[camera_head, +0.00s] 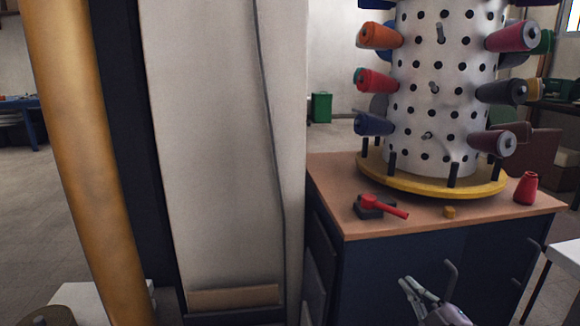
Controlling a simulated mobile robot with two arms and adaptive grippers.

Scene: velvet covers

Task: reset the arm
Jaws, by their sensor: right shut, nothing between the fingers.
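My right gripper (410,285) shows at the bottom edge, right of the middle, in front of the dark blue cabinet (400,270). Its fingers are together with nothing between them. It is below the level of the wooden top (335,190) and touches nothing that I can make out. The rest of my right arm is cut off by the frame. My left gripper is not in view.
A white perforated drum (440,95) with coloured spools stands on a yellow ring base (400,182) on the cabinet. A tall pale panel (210,150) blocks the left-centre.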

